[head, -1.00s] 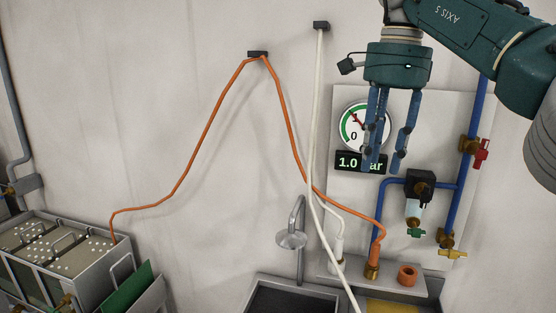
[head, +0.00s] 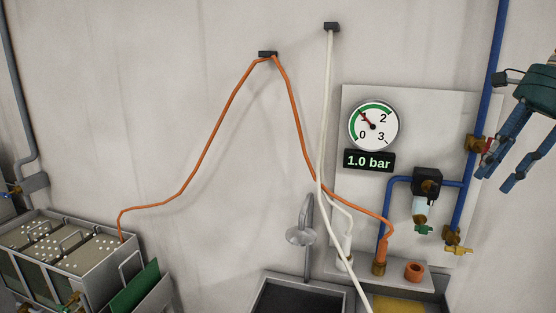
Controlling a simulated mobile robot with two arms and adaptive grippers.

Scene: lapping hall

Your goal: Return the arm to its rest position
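My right gripper (head: 506,166) is at the right edge of the head view, in front of the wall beside the blue pipe. Its two blue fingers point down and to the left. They are apart, with nothing between them. Most of the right arm is outside the frame. My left arm and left gripper do not show.
A panel (head: 420,115) carries a gauge (head: 373,125), a 1.0 bar display (head: 369,160) and valves on a blue pipe (head: 487,95). An orange hose (head: 215,125) and a white hose (head: 326,130) hang from wall hooks. Below are a sink (head: 262,291) and a metal tank (head: 107,258).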

